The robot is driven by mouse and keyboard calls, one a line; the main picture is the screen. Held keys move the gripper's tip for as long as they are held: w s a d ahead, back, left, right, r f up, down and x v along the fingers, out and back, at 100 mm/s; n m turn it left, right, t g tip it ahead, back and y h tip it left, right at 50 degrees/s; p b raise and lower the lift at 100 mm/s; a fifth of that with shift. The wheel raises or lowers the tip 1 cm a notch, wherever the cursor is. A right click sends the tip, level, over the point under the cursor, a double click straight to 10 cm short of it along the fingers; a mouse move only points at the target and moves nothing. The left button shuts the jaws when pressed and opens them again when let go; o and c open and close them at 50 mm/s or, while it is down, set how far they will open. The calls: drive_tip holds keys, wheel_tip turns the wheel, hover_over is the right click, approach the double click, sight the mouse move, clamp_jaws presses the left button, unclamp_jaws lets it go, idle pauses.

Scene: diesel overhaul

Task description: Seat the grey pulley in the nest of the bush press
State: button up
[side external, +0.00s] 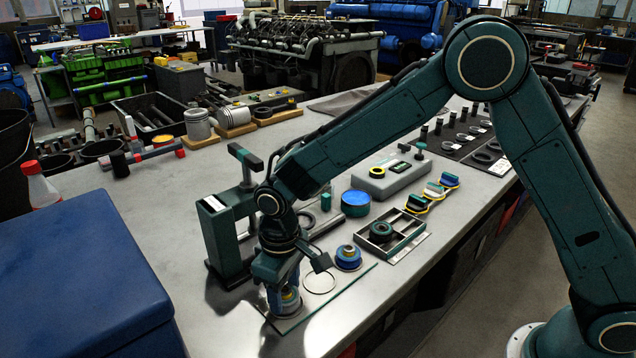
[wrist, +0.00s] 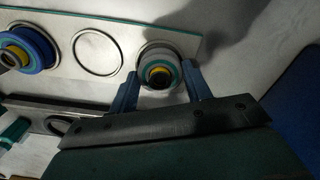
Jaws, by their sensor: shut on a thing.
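The grey pulley (wrist: 158,72), with a yellow and dark centre, sits between my gripper's two fingers (wrist: 160,85) in the wrist view. My gripper (side external: 285,300) is shut on it, low over the near end of the pale plate (side external: 333,291). The pulley (side external: 290,304) is partly hidden by the fingers in the side view. It appears over a ring mark on the plate; whether it touches the plate is unclear. The green bush press (side external: 223,236) stands behind and left of my gripper. Its nest is hidden behind my arm in the side view.
On the plate are an empty ring (side external: 319,282) and a blue pulley (side external: 348,258) with a yellow band. A grey tray (side external: 410,239) with a green pulley lies to the right. A large blue box (side external: 75,270) stands left. Bare bench lies front right.

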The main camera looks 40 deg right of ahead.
drive_tip(key=shift+r, duration=2.1)
wheel_tip(320, 180, up, 24)
drive_tip(key=w+d+m, duration=0.6)
drive_tip(key=w+d, duration=1)
drive_tip(key=d, duration=0.1)
wheel_tip(320, 180, down, 18)
drive_tip(key=shift+s+f, duration=0.25)
drive_tip(key=shift+a+f, duration=0.1)
drive_tip(key=shift+f, duration=0.1)
drive_tip(key=shift+f, duration=3)
drive_tip(key=shift+f, duration=0.25)
